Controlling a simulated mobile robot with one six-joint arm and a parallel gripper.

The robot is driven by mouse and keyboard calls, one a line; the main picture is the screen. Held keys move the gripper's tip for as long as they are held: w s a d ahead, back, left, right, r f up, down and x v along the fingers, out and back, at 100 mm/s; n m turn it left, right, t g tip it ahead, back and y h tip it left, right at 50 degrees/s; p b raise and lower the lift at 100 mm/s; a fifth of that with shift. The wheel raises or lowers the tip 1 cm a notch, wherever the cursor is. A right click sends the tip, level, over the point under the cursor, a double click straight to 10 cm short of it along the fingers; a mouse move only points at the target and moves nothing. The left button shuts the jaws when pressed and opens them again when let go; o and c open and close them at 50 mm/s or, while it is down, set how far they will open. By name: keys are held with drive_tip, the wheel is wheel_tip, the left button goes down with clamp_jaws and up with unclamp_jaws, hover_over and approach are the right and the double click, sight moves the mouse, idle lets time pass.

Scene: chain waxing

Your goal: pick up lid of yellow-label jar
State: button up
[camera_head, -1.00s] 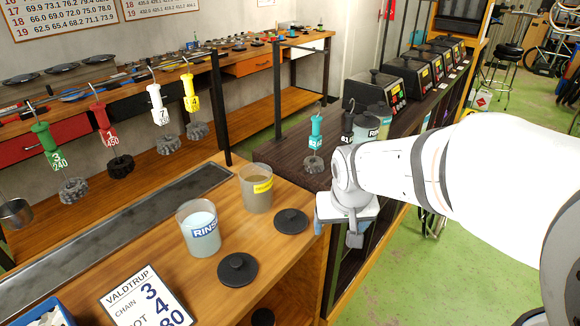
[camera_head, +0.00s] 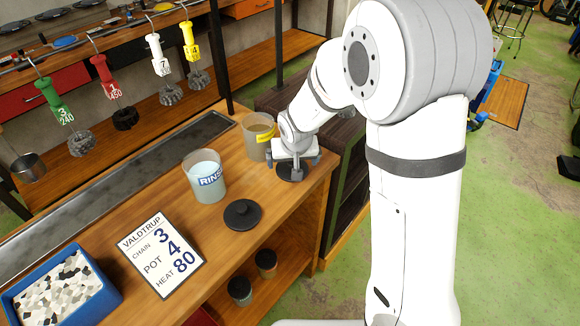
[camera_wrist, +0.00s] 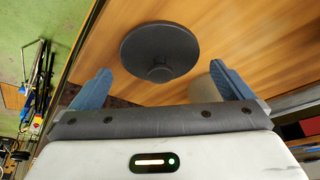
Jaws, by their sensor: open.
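The yellow-label jar (camera_head: 257,141) stands open on the wooden bench, with brown contents. Its dark round lid (camera_head: 286,174) lies on the bench beside it, partly hidden under my gripper (camera_head: 293,165). In the wrist view the lid (camera_wrist: 160,48) lies flat with its knob showing, ahead of and between the two blue fingers. My gripper (camera_wrist: 165,88) is open and empty, just above the lid and not visibly closed around the knob. Part of the jar's side is close to my gripper's left in the head view.
The RINSE jar (camera_head: 205,176) stands left of the yellow-label jar, with another dark lid (camera_head: 242,214) in front. A sign card (camera_head: 161,254) and a blue tray (camera_head: 103,303) lie nearer. Chains hang on colored handles behind. The bench's right edge is close to my gripper.

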drive_tip(key=shift+x, duration=1)
drive_tip(key=shift+c, duration=0.6)
drive_tip(key=c, duration=0.7)
